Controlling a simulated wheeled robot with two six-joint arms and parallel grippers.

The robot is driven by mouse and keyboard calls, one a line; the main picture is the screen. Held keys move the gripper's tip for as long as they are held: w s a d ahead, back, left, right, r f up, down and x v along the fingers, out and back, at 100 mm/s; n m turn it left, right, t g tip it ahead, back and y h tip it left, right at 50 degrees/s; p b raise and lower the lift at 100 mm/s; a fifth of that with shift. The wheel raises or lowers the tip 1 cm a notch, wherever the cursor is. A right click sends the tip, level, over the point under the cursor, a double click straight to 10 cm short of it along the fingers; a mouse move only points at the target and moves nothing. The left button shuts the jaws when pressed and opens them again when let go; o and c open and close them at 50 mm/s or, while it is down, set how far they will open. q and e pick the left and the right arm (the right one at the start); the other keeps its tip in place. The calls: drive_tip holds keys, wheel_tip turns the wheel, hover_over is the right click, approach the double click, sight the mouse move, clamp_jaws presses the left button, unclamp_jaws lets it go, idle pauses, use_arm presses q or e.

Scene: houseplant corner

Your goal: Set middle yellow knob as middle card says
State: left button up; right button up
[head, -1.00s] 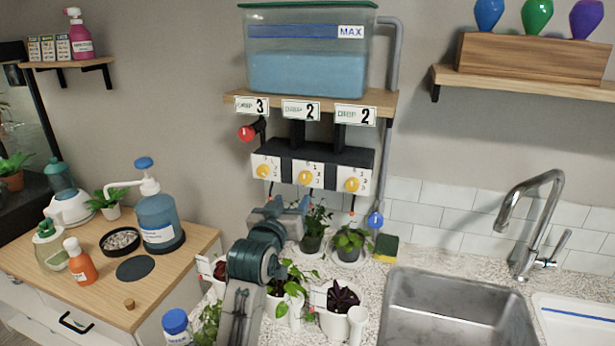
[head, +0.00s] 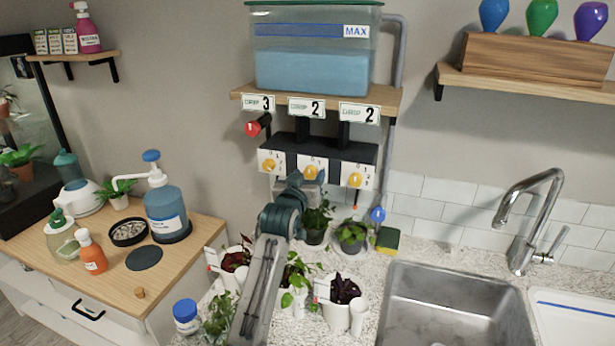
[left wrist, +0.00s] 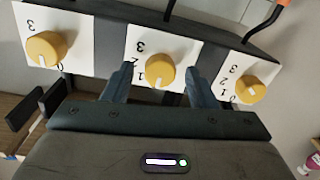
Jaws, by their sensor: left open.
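The middle yellow knob (head: 310,172) sits on a white dial plate in the dark panel under the water tank. The middle card (head: 306,108) above it reads 2. My left gripper (head: 308,181) is at this knob, open. In the left wrist view, which shows the dials upside down, its two fingers stand on either side of the middle knob (left wrist: 160,71), with gaps. The knob's white mark points to the bottom of that picture, near the 1; its exact setting is hard to tell. My right gripper is out of view.
A left yellow knob (head: 269,165) and a right yellow knob (head: 355,180) flank the middle one closely. A red knob (head: 252,128) juts out at upper left. Potted plants (head: 343,298) stand on the counter below. The sink (head: 455,305) is at right.

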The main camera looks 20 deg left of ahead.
use_arm(q)
drive_tip(key=c, duration=1)
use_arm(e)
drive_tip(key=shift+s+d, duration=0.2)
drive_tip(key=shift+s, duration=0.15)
use_arm(q)
drive_tip(key=shift+m, duration=0.4)
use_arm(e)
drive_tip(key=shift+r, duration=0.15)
use_arm(q)
drive_tip(key=m+p, duration=0.1)
drive_tip(key=m, duration=0.1)
drive_tip(key=shift+m, duration=0.4)
drive_tip(key=m+p, duration=0.1)
drive_tip(key=m, duration=0.3)
drive_tip(key=shift+m, duration=0.3)
drive_tip(key=m+p, duration=0.1)
drive_tip(key=m, duration=0.2)
drive_tip(key=shift+m, duration=0.4)
drive_tip(key=m, duration=0.3)
drive_tip(key=shift+m+h, duration=0.3)
drive_tip(key=shift+m, duration=0.3)
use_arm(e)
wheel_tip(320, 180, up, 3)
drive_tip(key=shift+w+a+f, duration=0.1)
